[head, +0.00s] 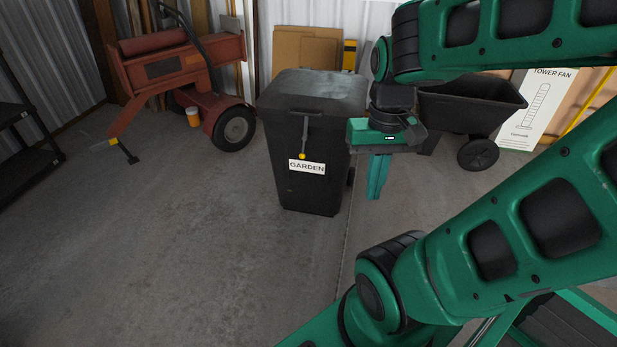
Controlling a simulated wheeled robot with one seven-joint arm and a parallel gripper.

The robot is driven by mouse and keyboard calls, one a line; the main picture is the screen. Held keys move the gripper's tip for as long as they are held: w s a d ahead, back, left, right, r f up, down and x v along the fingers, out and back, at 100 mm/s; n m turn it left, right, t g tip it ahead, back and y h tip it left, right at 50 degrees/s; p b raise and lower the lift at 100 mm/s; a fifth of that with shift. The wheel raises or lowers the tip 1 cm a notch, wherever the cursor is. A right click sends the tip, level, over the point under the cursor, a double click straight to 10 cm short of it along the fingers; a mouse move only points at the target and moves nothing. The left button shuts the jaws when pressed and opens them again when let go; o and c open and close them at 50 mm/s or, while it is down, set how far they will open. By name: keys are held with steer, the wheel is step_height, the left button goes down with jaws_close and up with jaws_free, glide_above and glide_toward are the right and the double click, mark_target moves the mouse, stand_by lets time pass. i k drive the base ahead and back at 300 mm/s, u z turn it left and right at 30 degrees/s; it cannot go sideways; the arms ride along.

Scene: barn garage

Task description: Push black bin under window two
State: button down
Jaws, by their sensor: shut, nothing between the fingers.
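The black bin (294,182) stands upright on the concrete floor in the middle of the head view. Its lid is closed, and a white label reading GARDEN is on its front, with a dark strap and a yellow piece above it. My gripper (376,197) is shut and empty, pointing down at the right side of the bin. I cannot tell whether it touches the bin. Part of the bin's right side is hidden behind my gripper. No window shows in this view.
A black cart (468,108) and a tower fan box (537,106) are at the back right. Cardboard (303,50) leans behind the bin. The floor (190,240) at left front is clear.

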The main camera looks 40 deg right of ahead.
mark_target(315, 184)
steer(key=i, duration=0.85)
steer(key=u, duration=0.1)
